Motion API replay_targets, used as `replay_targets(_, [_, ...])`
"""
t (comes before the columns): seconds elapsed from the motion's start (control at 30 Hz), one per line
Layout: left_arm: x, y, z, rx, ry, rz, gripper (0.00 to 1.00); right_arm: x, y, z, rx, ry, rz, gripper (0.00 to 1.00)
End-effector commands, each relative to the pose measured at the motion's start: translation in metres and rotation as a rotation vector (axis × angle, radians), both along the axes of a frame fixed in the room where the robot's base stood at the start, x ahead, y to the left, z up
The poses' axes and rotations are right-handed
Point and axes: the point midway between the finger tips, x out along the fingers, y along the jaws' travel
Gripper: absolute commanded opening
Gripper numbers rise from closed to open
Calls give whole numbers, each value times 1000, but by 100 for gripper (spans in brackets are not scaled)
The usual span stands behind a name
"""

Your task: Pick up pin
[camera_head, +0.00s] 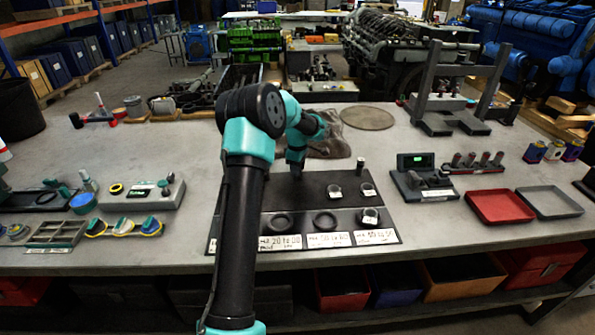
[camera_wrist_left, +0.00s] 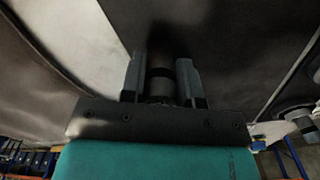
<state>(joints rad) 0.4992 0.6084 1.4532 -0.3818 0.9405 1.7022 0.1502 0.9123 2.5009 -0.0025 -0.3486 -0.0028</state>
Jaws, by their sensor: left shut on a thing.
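A dark cylindrical pin (camera_wrist_left: 160,76) is between the two grey fingers of my left gripper (camera_wrist_left: 161,86) in the left wrist view. The fingers are shut on it from both sides. In the head view my left gripper (camera_head: 297,172) points down over the rear left part of the black board (camera_head: 300,200). The pin in it is hidden or too small to make out there. I cannot tell whether the pin touches the board. My right gripper is in neither view.
The board holds several rings and labels; a small upright post (camera_head: 360,166) stands at its rear edge. A grey cloth (camera_head: 335,140) lies behind. A digital gauge block (camera_head: 420,175), red tray (camera_head: 499,206) and grey tray (camera_head: 549,202) are to the right.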

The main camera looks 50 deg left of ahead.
Motion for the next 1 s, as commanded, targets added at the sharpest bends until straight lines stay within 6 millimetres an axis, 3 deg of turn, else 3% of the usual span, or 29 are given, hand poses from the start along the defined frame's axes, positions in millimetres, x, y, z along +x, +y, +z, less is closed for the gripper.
replay_targets(0.33, [0, 0, 8, 0, -1, 0, 0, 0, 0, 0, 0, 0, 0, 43])
replay_targets(0.63, [0, 0, 38, 0, -1, 0, 0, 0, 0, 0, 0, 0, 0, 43])
replay_targets(1.0, [-32, -36, 41, -2, 1, -2, 0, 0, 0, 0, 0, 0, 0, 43])
